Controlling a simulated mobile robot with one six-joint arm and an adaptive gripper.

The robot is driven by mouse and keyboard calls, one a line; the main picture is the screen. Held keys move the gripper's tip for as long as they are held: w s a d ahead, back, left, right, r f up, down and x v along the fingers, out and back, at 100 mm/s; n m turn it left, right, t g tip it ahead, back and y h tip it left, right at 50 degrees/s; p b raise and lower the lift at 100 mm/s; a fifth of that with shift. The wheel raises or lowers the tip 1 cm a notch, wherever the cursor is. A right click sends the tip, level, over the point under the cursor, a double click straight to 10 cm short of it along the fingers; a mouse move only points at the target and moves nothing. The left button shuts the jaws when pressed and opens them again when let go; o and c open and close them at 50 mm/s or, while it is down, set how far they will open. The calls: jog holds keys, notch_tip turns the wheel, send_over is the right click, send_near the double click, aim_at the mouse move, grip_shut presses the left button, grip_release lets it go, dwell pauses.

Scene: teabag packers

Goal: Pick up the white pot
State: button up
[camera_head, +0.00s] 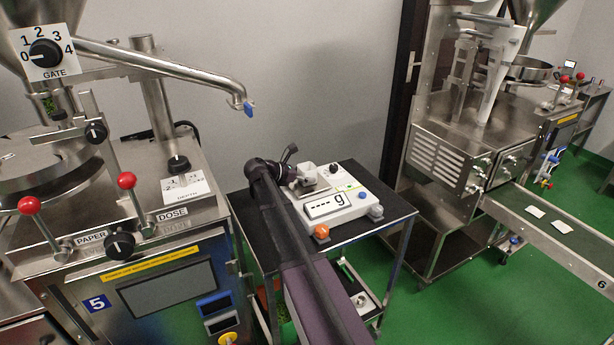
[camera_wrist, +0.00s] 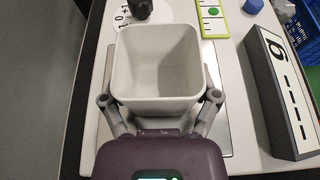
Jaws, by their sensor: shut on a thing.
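The white pot (camera_wrist: 160,100) is a square, open-topped, empty cup in the middle of the wrist view. My gripper (camera_wrist: 159,97) is shut on it, with one finger against its left side and one against its right. The pot is upright over the metal plate of the white scale (camera_wrist: 244,120); I cannot tell whether its base touches the plate. In the head view the pot (camera_head: 308,171) shows small and pale at the end of my arm, partly hidden by it. The scale's display (camera_head: 327,205) reads dashes and "g".
The scale stands on a dark cart (camera_head: 373,192). A packing machine (camera_head: 160,255) with red-knobbed levers stands at the left, its spout (camera_head: 200,78) reaching towards the cart. Another machine (camera_head: 455,155) with a conveyor (camera_head: 580,225) is at the right.

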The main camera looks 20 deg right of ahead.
jog(key=shift+r+p, duration=1.35)
jog(key=shift+r, duration=0.1)
jog(key=s+a, duration=0.2)
jog(key=s, duration=0.3)
jog(key=s+a+r+p, duration=0.1)
jog(key=s+a, duration=0.1)
jog(key=s, duration=0.3)
jog(key=s+a+r+p, duration=0.1)
jog(key=s+a, duration=0.1)
jog(key=s, duration=0.3)
